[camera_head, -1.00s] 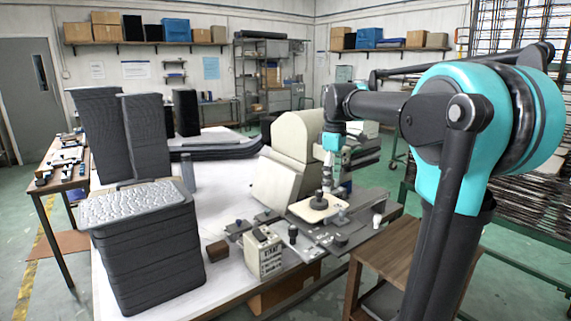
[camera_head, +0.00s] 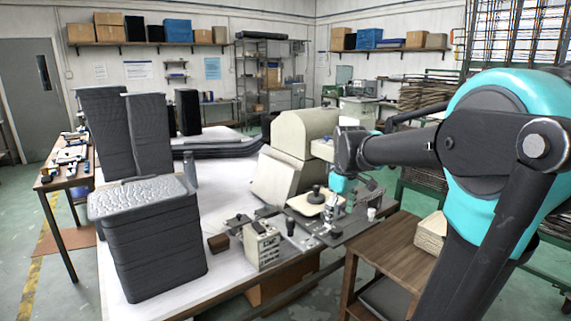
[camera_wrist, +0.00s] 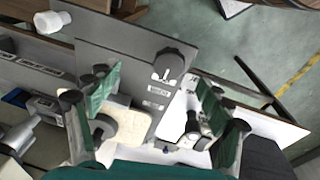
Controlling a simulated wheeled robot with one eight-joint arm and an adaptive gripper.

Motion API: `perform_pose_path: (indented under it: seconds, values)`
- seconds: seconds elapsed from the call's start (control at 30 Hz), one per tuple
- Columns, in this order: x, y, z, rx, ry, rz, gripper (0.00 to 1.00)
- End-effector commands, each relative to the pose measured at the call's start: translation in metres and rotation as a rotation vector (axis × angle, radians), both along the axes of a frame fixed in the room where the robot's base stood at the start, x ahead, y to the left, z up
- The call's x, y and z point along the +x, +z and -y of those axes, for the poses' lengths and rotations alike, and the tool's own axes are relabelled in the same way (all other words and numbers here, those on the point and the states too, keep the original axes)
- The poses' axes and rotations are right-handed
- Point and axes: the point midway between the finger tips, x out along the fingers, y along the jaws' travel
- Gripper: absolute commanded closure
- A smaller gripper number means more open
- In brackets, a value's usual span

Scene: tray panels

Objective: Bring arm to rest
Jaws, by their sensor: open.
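My gripper (camera_wrist: 150,105) is open in the wrist view, with its dark-tipped green fingers spread wide apart. Nothing is held between them. In the head view my gripper (camera_head: 333,207) hangs below the teal wrist, over the right end of the white table. A grey panel (camera_wrist: 125,40) with a round black knob (camera_wrist: 172,63) lies below and beyond the fingers. A cream plate (camera_wrist: 131,128) shows beside the left finger. Whether the fingers touch anything below is unclear.
The cream plate bears a black knob in the head view (camera_head: 306,203). A beige machine (camera_head: 300,135) stands behind it. A small labelled box (camera_head: 262,246) and a dark stacked bin (camera_head: 150,240) stand to the left. A wooden stool (camera_head: 385,255) holds a light box (camera_head: 431,233).

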Motion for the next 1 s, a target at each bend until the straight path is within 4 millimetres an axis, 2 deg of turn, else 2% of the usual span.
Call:
perform_pose_path:
  seconds: [0.17, 0.3, 0.4, 0.5, 0.63, 1.0]
  values:
    - [-0.048, -0.062, 0.01, 0.04, -0.224, 0.073, 0.2]
    - [-0.101, -0.119, 0.019, 0.095, -0.449, 0.145, 0.2]
    - [-0.132, -0.149, 0.022, 0.134, -0.576, 0.185, 0.2]
    - [-0.154, -0.169, 0.024, 0.162, -0.664, 0.212, 0.2]
    - [-0.167, -0.179, 0.025, 0.18, -0.716, 0.226, 0.2]
    - [-0.168, -0.18, 0.025, 0.181, -0.718, 0.227, 0.2]
